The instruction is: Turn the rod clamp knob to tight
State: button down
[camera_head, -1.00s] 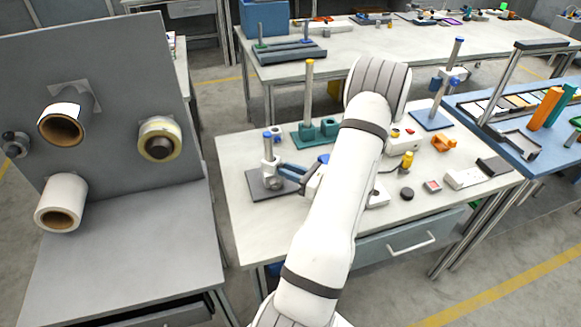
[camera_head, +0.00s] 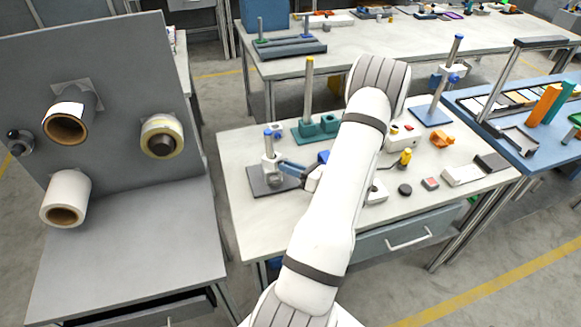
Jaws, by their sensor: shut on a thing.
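A rod clamp stand (camera_head: 268,150) with a dark square base (camera_head: 268,184), a white clamp body and a blue-tipped rod stands at the left of the white table. A round grey knob (camera_head: 274,181) shows low on the clamp's front. My gripper (camera_head: 289,169) reaches in from the right with its blue-grey fingers, shut at the clamp. The exact contact with the knob is too small to see clearly. My white arm hides part of the gripper body and the middle of the table.
A green base with an upright rod (camera_head: 308,95) stands just behind. A second rod stand on a blue base (camera_head: 434,115) is at the right. Small items, including a black puck (camera_head: 405,189), lie right of my arm. The front left tabletop is clear.

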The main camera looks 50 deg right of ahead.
jog(key=c, duration=1.2)
grip_release()
jog(key=b+v, duration=0.1)
jog(key=v, duration=0.7)
jog(key=shift+w, duration=0.1)
